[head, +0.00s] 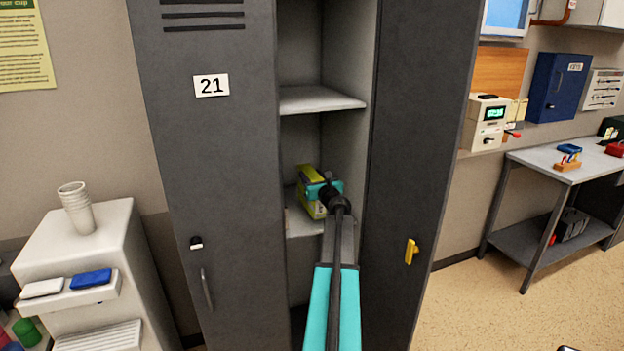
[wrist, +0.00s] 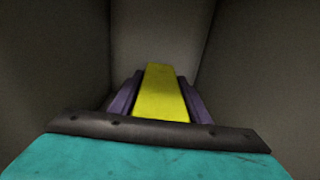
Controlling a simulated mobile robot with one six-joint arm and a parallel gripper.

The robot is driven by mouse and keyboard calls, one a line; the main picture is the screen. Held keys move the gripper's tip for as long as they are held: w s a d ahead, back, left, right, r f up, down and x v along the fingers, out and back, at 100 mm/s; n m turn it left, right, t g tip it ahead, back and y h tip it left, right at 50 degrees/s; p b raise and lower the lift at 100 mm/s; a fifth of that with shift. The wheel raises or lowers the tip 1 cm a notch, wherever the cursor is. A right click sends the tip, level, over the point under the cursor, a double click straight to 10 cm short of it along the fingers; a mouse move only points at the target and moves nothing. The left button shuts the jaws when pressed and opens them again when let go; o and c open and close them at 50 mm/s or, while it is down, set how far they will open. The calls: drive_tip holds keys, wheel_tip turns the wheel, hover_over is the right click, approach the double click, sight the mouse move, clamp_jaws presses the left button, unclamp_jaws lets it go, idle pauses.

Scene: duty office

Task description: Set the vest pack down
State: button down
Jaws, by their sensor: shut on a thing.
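The vest pack (head: 306,205) is yellow-green and sits inside the open section of the grey locker, at the lower shelf (head: 301,226). My gripper (head: 322,188) reaches in from the front and covers much of the pack. In the wrist view the pack (wrist: 162,95) shows as a yellow block between the two purple fingers of my gripper (wrist: 160,92), which are shut on it. I cannot tell whether the pack's underside touches the shelf or hangs just above it.
A middle shelf (head: 318,100) is above the pack and looks empty. The locker door 21 (head: 225,150) is on the left, and a dark door panel (head: 420,130) is on the right. A white cabinet (head: 105,235) with cups stands left; a side table (head: 570,165) stands right.

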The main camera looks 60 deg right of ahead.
drive_tip(key=shift+f, duration=0.85)
drive_tip(key=c, duration=1)
unclamp_jaws()
drive_tip(key=shift+r, duration=0.2)
drive_tip(key=shift+s+a+f, duration=0.1)
drive_tip(key=shift+s+a, duration=0.3)
drive_tip(key=shift+s, duration=0.1)
drive_tip(key=b+v, duration=0.3)
drive_tip(key=v, duration=0.7)
drive_tip(key=shift+s+a, duration=0.2)
drive_tip(key=shift+s, duration=0.15)
